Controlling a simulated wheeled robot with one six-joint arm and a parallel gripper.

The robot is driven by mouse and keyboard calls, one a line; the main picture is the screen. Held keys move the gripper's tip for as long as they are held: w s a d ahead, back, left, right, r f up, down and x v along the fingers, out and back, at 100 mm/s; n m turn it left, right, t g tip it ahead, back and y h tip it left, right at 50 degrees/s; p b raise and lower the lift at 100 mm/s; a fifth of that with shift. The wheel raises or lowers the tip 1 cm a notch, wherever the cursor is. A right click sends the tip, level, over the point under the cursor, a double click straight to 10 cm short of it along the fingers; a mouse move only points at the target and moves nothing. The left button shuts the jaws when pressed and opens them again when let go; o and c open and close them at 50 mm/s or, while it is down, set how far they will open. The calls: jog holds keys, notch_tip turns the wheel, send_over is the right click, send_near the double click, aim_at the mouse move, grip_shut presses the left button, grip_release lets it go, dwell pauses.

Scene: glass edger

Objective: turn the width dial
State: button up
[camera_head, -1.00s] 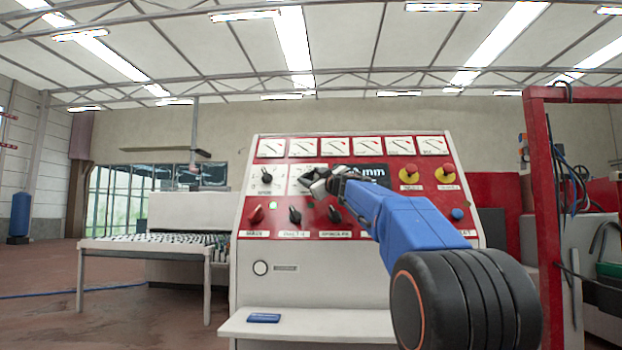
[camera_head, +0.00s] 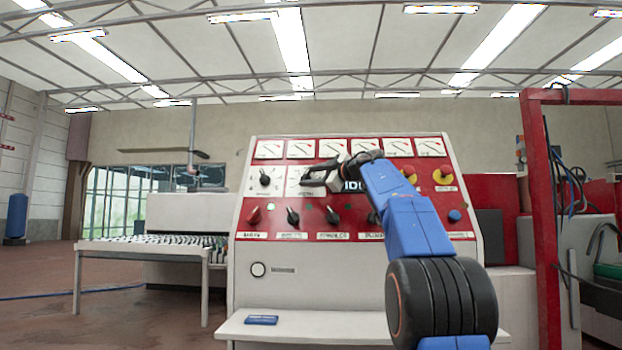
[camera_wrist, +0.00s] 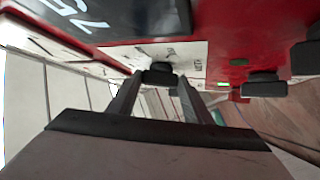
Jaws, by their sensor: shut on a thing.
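The width dial, a black knob on a white plate, shows between the fingertips in the wrist view (camera_wrist: 158,72). In the head view my gripper (camera_head: 306,178) is at that plate (camera_head: 294,187), which is on the red panel left of the dark display; the fingers mostly cover the dial there. In the wrist view my gripper (camera_wrist: 156,88) has its two fingers on either side of the knob and is shut on it. The plate's lettering is too small to read. The dark display (camera_wrist: 125,15) shows large digits, partly cut off.
A smaller selector dial (camera_head: 265,180) is just left of the plate. Several knobs (camera_head: 292,216) line the row below, gauges (camera_head: 301,149) the top. Yellow-based red buttons (camera_head: 443,176) are at the right. A shelf with a blue item (camera_head: 261,320) juts out below.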

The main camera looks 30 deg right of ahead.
jog(key=shift+n+g+y, duration=0.3)
jog(key=shift+n, duration=0.1)
jog(key=o, duration=1.1)
jog(key=shift+c, duration=0.2)
jog(key=v, duration=1.7)
jog(key=shift+s, duration=0.2)
